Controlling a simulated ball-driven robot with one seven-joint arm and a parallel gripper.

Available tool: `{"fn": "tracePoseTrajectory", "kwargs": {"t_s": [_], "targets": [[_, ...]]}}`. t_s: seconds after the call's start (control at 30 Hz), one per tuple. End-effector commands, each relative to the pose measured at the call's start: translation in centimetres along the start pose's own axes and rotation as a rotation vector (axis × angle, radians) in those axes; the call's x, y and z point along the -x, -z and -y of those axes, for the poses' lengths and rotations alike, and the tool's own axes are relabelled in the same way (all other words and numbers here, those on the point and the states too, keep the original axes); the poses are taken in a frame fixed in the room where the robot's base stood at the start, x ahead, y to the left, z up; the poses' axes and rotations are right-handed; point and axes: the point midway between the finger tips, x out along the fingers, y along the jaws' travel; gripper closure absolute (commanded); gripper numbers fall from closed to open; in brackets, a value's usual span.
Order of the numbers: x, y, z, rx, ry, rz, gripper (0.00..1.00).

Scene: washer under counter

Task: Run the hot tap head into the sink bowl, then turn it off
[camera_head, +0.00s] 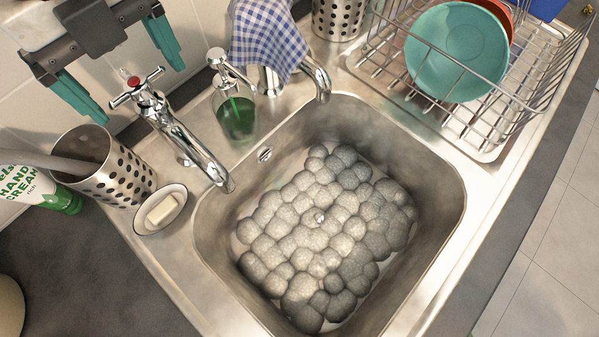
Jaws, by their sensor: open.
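The hot tap (186,138) is chrome, with a cross handle (137,86) marked by a red cap. Its spout points down and right, and its tip shows at the left rim of the sink bowl (425,235). I see no water stream at the tip. My gripper (138,90) is open, with its two teal fingers apart on either side of the cross handle in the picture. I cannot tell whether they touch it. A lumpy grey mass (300,240) covers much of the bowl's floor, with a small round metal piece showing in its middle.
A second chrome tap (318,78) stands behind, partly hidden by a blue checked cloth (265,35). A green soap bottle (237,115), soap dish (160,208), perforated holder (125,178) and hand cream tube (45,190) stand nearby. A dish rack (500,100) fills the upper right.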

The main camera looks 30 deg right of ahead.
Motion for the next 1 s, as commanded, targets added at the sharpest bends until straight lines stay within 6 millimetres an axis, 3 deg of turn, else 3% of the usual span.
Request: {"fn": "tracePoseTrajectory", "kwargs": {"t_s": [0.6,1.0], "targets": [[5.8,0.0,0.0,0.000,-0.001,0.001,0.08],[5.9,0.0,0.0,0.000,0.000,0.000,0.08]]}}
